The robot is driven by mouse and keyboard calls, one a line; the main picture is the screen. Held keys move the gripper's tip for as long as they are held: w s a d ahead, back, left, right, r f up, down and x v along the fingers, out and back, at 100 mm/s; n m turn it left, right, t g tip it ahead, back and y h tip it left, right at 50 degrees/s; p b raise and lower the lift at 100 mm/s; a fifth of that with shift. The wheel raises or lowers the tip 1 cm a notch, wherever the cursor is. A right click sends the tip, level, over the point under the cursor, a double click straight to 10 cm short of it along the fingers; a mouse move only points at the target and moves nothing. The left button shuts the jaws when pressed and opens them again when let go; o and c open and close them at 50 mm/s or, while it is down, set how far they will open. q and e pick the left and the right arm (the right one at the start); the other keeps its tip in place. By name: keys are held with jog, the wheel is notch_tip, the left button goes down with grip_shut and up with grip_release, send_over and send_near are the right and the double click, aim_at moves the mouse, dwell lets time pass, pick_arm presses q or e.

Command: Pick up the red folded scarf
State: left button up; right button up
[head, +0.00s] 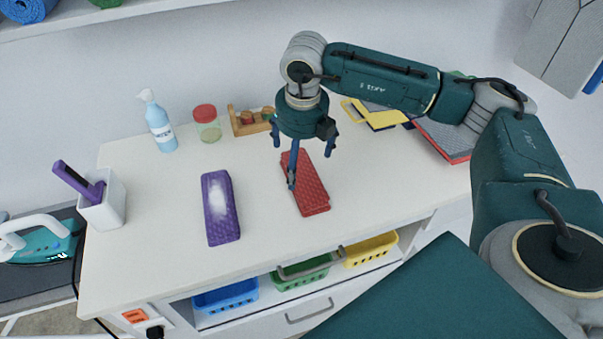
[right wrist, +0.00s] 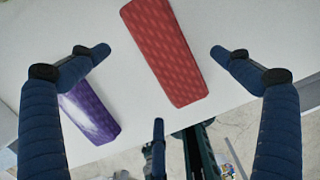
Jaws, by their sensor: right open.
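The red folded scarf (head: 307,184) lies flat on the white table, a long narrow bundle with a woven pattern. In the right wrist view the scarf (right wrist: 166,52) lies beyond and between my spread fingers. My right gripper (head: 300,158) points down above the scarf's far end, open and empty; one finger covers part of the scarf's left edge. It also shows in the right wrist view (right wrist: 155,75), with its fingers apart from the scarf. My left gripper is not in view.
A purple folded cloth (head: 220,208) with a pale patch lies to the left. A white cup (head: 104,203) holds purple items. Baskets (head: 225,297) sit on the shelf below.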

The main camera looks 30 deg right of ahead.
aim_at(298, 174)
jog(key=shift+w+f, duration=0.1)
jog(key=shift+f, duration=0.8)
jog(key=shift+w+f+p, duration=0.15)
jog(key=shift+f+p, duration=0.2)
jog(key=f+p, duration=0.1)
jog(key=f, duration=0.1)
jog(key=f+p, duration=0.1)
jog(key=f, duration=0.1)
jog(key=shift+w+d+f, duration=0.15)
jog(key=shift+w+d, duration=0.05)
jog(key=shift+f, duration=0.25)
jog(key=shift+w+f, duration=0.1)
jog(key=shift+c, duration=1.3)
jog(key=c, duration=0.9)
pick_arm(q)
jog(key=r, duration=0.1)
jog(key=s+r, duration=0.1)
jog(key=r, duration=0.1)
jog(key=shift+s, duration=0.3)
pick_arm(e)
jog(key=shift+c, duration=0.5)
